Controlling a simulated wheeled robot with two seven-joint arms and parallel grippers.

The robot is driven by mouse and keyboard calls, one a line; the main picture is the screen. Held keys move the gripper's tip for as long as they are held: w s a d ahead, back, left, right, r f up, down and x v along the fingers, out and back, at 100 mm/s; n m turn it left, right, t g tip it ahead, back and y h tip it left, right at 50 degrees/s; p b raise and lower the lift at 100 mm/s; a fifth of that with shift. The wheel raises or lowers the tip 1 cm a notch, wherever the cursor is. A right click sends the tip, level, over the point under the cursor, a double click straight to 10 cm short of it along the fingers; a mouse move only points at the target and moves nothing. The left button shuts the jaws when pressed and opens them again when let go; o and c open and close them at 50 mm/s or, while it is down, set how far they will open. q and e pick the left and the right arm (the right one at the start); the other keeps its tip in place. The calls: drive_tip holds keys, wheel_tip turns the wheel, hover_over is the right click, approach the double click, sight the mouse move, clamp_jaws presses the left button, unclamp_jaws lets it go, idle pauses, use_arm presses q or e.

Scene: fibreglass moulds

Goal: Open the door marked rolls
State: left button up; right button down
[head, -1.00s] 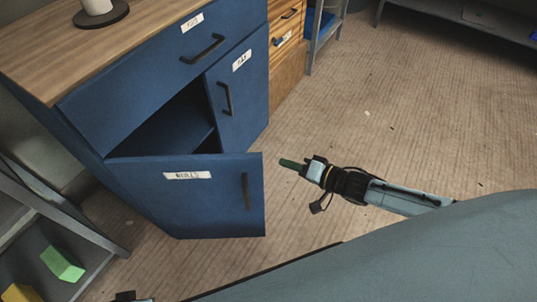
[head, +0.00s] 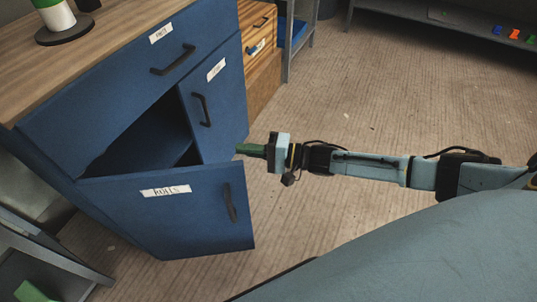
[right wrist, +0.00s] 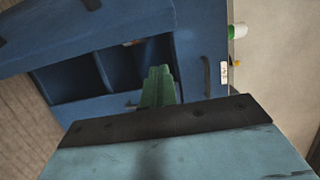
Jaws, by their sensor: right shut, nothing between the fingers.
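The door marked rolls (head: 190,215) is a blue cabinet door with a white label and a dark bar handle (head: 229,203). It stands swung open from the blue cabinet (head: 95,105), and the dark inside (head: 150,140) shows above it. My right gripper (head: 240,148) is shut and empty, its green fingertips just above and beyond the door's free edge. In the right wrist view the green fingers (right wrist: 158,88) are together in front of the open compartment (right wrist: 75,77). Contact with the door cannot be told. My left gripper is not in view.
A second blue door (head: 215,110) with its own handle is closed beside the opening. A wooden drawer unit (head: 260,50) stands behind it. A grey shelf (head: 40,250) is at lower left.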

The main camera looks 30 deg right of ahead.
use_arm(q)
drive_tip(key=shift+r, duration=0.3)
use_arm(e)
drive_tip(key=shift+s+a, duration=0.25)
drive_tip(key=shift+s, duration=0.75)
drive_tip(key=shift+s+a, duration=0.25)
drive_tip(key=shift+s, duration=0.7)
